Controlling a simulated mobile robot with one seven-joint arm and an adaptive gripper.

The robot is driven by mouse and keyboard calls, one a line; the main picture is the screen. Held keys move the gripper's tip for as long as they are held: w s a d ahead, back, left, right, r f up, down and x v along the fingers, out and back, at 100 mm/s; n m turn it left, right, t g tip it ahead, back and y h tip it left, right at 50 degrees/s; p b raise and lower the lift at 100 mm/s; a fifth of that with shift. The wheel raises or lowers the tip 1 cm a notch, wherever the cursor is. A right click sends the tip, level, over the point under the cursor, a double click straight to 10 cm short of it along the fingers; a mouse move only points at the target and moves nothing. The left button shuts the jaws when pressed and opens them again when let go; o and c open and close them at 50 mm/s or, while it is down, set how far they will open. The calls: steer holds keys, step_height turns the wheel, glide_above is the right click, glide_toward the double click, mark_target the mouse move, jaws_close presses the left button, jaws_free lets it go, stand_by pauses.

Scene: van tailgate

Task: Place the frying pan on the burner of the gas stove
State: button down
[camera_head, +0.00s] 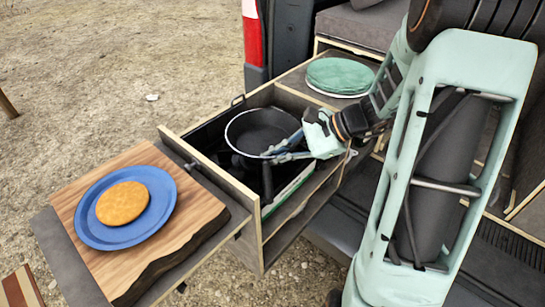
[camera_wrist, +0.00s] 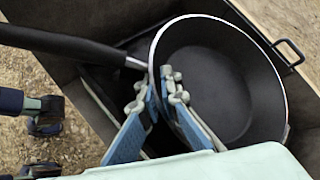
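The black frying pan (camera_head: 258,128), with a pale rim, is over the inside of the pulled-out drawer. It also shows in the wrist view (camera_wrist: 225,75), where its dark handle (camera_wrist: 70,45) runs to the upper left. My gripper (camera_head: 270,154) is at the pan's near rim. In the wrist view my gripper (camera_wrist: 158,88) has one finger inside the pan and one outside, close together with the rim between them. The gas stove (camera_head: 291,188) appears to be the dark unit with a pale green edge in the drawer. The burner is hidden, and pan contact with it cannot be told.
Wooden drawer walls (camera_head: 215,172) surround the pan closely. A cutting board (camera_head: 180,245) with a blue plate (camera_head: 100,235) and a round orange-brown item (camera_head: 122,203) lies at left. Green plates (camera_head: 340,75) stand behind on the van's counter. Gravel ground is open at left.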

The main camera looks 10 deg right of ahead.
steer(key=c, duration=2.2)
jaws_free()
steer(key=shift+o, duration=0.2)
steer(key=shift+d+r, duration=0.15)
steer(key=shift+r, duration=0.1)
steer(key=p+v, duration=0.1)
steer(key=v, duration=1)
steer(key=shift+s+d, duration=0.2)
steer(key=shift+d, duration=0.1)
steer(key=shift+a+r, duration=0.1)
